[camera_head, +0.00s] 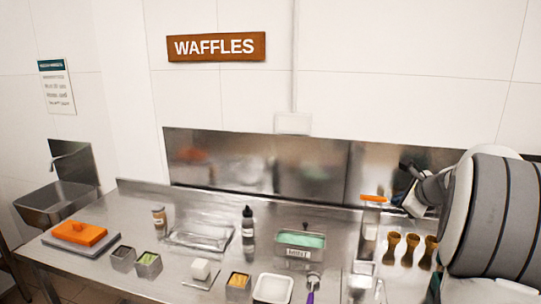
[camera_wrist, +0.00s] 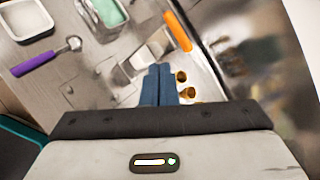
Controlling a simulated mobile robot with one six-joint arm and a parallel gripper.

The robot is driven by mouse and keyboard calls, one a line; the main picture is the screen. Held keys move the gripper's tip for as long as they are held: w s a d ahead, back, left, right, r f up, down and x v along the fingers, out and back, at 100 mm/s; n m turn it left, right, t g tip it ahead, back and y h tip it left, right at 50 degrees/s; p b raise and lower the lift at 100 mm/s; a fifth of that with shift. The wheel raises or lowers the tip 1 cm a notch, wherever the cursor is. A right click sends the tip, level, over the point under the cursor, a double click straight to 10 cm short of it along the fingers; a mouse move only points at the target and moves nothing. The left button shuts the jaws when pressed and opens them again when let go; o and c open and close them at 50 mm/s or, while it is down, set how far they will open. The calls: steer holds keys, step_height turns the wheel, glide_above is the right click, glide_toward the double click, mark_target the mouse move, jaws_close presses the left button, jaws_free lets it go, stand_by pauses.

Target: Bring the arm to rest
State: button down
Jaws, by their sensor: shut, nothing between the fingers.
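My gripper (camera_wrist: 160,68) shows in the wrist view as two blue fingers closed together, with nothing between them. Beyond the fingertips lies the steel counter (camera_wrist: 95,85), seen from above. In the head view my grey arm fills the right edge, over the right part of the counter (camera_head: 205,273). The fingers cannot be made out clearly in the head view.
Near the fingers are waffle cones (camera_wrist: 181,76), an orange-handled tool (camera_wrist: 177,31) and a purple-handled scoop (camera_wrist: 35,64). A green-filled tub (camera_head: 302,240), black bottle (camera_head: 248,224) and orange block (camera_head: 79,233) stand leftward. A steel backsplash (camera_head: 260,168) rises behind.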

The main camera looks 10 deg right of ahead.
steer(key=s+a+f+n+g+y+b, duration=0.1)
steer(key=s+a+f+n, duration=0.1)
steer(key=s+a+n, duration=0.45)
steer(key=s+a+f+n+g+b, duration=0.1)
steer(key=a+f+n+g, duration=0.15)
steer(key=a, duration=0.65)
steer(key=s+a+f+n+g+y+b, duration=0.1)
steer(key=s+a+f+n, duration=0.1)
steer(key=s+a+n, duration=0.35)
steer(key=s+a+f+n+g+h+b, duration=0.1)
steer(key=s+a+f+n, duration=0.2)
steer(key=s+n, duration=0.3)
steer(key=s+a+f+n+g+h+b, duration=0.1)
steer(key=s+a+f+n, duration=0.3)
steer(key=s+a+n, duration=0.2)
steer(key=shift+s+f+n, duration=0.2)
steer(key=shift+s+n, duration=0.15)
steer(key=shift+s, duration=0.5)
steer(key=shift+d+g, duration=0.15)
steer(key=shift+g, duration=0.1)
